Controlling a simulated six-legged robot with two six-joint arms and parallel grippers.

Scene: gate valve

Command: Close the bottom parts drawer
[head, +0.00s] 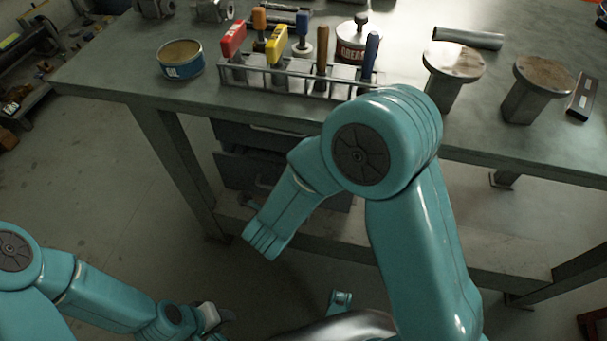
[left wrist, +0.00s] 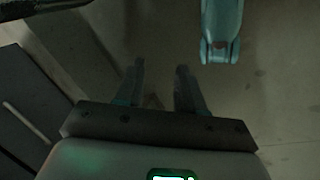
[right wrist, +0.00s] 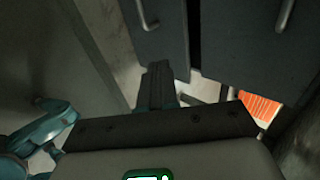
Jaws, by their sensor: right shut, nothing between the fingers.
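Dark drawers hang under the workbench. In the head view, the upper drawer (head: 265,135) and the lower drawer (head: 238,170) show at the left, partly hidden by my right arm. In the right wrist view, two dark fronts with bar handles show, a left one (right wrist: 160,38) and a right one (right wrist: 245,40), with a dark gap between. I cannot tell how far the bottom drawer stands out. My right gripper (right wrist: 158,70) is shut and empty, its tips near the left front's edge; contact is unclear. My left gripper (left wrist: 160,82) is open and empty above the floor, away from the drawers.
The workbench (head: 120,75) carries a tool rack (head: 290,82), a blue tin (head: 180,60) and round-topped metal parts (head: 455,65). A bench leg (head: 180,160) stands left of the drawers. An orange item (right wrist: 262,108) shows beyond my right gripper.

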